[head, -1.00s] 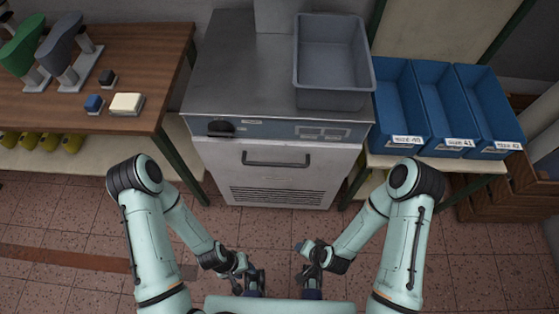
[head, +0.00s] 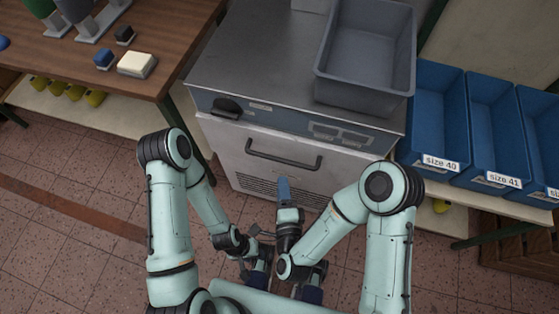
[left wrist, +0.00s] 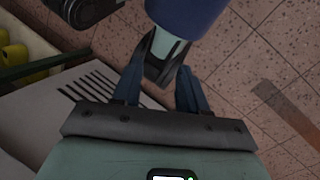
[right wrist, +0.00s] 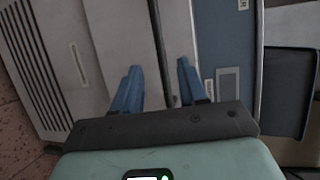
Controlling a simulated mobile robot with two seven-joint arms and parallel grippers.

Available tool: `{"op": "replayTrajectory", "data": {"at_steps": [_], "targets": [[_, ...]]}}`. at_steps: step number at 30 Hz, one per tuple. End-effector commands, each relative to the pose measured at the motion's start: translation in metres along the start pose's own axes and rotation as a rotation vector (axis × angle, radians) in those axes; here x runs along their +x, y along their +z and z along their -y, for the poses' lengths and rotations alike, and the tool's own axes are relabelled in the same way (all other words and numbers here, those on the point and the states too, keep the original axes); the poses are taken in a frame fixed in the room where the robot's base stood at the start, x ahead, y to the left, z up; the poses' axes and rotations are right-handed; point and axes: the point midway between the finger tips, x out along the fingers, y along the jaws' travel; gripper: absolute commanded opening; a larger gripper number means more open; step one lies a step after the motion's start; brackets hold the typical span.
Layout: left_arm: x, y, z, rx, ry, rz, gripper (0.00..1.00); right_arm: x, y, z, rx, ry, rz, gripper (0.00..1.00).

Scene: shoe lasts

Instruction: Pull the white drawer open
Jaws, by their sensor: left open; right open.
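The white drawer (head: 232,150) is shut in the grey metal cabinet, with a dark bar handle (head: 283,160) across its upper front. My right gripper (head: 284,188) is open just in front of the drawer, below the handle and apart from it. In the right wrist view, the open fingers (right wrist: 159,85) point at the white front (right wrist: 105,40). A dark strip, seemingly the handle, runs between them; contact cannot be told. My left gripper (head: 262,256) is open and empty, low near my base. Its fingers also show in the left wrist view (left wrist: 160,90).
A grey bin (head: 365,90) stands on the cabinet top. Blue size-labelled bins (head: 432,140) stand on a shelf to the right. A wooden table (head: 150,85) with shoe lasts and small blocks is to the left. Tiled floor (head: 75,190) lies open at the left front.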

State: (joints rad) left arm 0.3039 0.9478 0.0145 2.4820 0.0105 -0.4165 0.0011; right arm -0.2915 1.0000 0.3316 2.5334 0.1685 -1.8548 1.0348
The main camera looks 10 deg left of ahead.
Motion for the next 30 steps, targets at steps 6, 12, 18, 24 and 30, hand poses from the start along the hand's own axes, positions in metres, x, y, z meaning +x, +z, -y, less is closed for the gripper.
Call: {"op": "replayTrajectory", "data": {"at_steps": [6, 12, 18, 24, 30], "targets": [[0.032, -0.041, 0.01, -0.006, 0.001, -0.106, 0.43, 0.014, -0.001, -0.004, -0.001, -0.004, -0.006, 0.42], [0.053, -0.079, 0.019, -0.013, -0.001, -0.204, 0.43, 0.023, -0.001, -0.004, -0.002, -0.002, -0.006, 0.42], [0.073, -0.118, 0.028, -0.019, -0.004, -0.301, 0.43, 0.03, -0.002, -0.005, -0.001, -0.003, -0.002, 0.42], [0.071, -0.125, 0.028, -0.02, -0.005, -0.324, 0.43, 0.069, -0.001, -0.001, -0.001, -0.001, -0.003, 0.42], [0.073, -0.132, 0.029, -0.021, -0.006, -0.341, 0.43, 0.098, 0.0, -0.001, -0.001, 0.0, -0.001, 0.42]]}}
